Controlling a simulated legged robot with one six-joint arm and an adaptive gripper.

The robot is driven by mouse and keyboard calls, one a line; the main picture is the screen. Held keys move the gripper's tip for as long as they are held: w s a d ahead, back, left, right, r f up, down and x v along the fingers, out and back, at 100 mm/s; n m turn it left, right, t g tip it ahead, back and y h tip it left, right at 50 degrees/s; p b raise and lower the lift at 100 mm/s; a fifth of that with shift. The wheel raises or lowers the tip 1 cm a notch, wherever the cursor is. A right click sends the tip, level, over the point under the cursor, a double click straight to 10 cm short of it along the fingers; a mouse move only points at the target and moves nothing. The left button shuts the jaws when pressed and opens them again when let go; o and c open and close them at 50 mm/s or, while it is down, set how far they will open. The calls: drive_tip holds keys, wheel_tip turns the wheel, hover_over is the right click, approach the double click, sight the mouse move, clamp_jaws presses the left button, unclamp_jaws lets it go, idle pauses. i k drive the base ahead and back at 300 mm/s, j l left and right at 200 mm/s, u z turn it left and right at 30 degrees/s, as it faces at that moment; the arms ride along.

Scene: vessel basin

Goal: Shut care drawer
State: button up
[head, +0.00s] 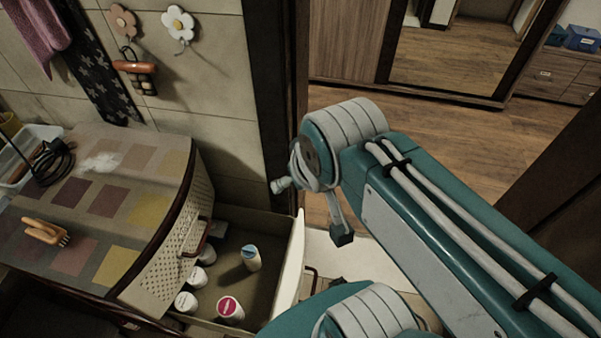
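The care drawer (275,222) is pulled out from the cabinet (168,262) at the lower left. Its pale curved front panel (291,268) faces right, with a dark handle (312,277) on its outer side. Several bottles and jars stand inside, including a white bottle with a blue cap (251,258) and a jar with a pink lid (230,309). My arm reaches in from the right. A thin link with a dark block (342,237), apparently part of my gripper, hangs right of the drawer front, apart from it in the picture. The wrist hides the rest.
A dark door frame (270,100) stands behind the drawer. Beyond lie open wooden floor (440,92) and a mirrored wardrobe (345,40).

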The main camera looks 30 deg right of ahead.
sight(264, 294)
drive_tip(key=k+j+z, duration=0.15)
drive_tip(key=k, duration=0.25)
drive_tip(key=k+j+z, duration=0.1)
drive_tip(key=k, duration=0.3)
drive_tip(key=i+z, duration=0.35)
drive_tip(key=k+j, duration=0.05)
drive_tip(key=k, duration=0.05)
